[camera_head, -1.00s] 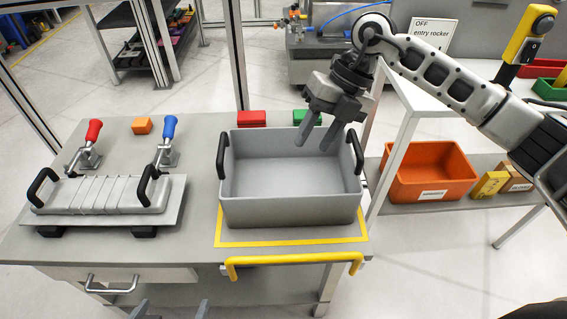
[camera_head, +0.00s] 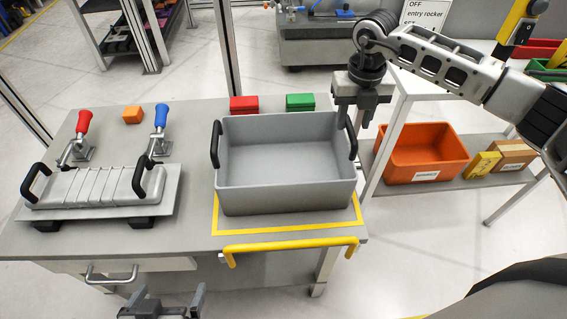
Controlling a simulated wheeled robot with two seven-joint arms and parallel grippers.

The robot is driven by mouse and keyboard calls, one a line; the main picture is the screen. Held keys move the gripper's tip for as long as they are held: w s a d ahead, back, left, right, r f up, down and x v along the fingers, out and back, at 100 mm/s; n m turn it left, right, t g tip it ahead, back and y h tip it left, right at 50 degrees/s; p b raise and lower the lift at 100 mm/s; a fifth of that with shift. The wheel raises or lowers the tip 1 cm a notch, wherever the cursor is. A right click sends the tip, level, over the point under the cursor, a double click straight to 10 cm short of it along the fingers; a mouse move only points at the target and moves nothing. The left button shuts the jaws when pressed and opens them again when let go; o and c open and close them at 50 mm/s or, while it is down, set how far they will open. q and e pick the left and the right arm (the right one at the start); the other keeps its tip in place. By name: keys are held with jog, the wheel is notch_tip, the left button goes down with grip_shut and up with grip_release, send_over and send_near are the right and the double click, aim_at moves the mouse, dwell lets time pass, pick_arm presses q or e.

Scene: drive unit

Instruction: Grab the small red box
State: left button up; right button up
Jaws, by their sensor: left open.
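The small red box (camera_head: 243,104) sits on the grey workbench (camera_head: 120,245), just behind the back left part of the grey bin (camera_head: 285,199). A small green box (camera_head: 300,102) sits to its right. My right gripper (camera_head: 351,118) points down at the bin's back right corner, to the right of both boxes. Its two fingers look apart with nothing between them. My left gripper (camera_head: 162,303) is at the bottom edge of the view, in front of the bench and far from the red box. It is open and empty, and partly cut off.
An orange block (camera_head: 132,115), red (camera_head: 84,122) and blue (camera_head: 161,116) clamp handles and a ribbed metal part (camera_head: 95,187) are on the bench's left. The bin has black side handles. A yellow rail (camera_head: 290,244) runs along the front. An orange bin (camera_head: 425,155) stands at right.

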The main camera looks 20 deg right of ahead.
aim_at(350, 126)
jog(key=f+p, duration=0.1)
jog(key=f, duration=0.4)
jog(key=shift+a, duration=0.2)
grip_shut()
dwell(1.1)
jog(key=shift+w+r, duration=0.1)
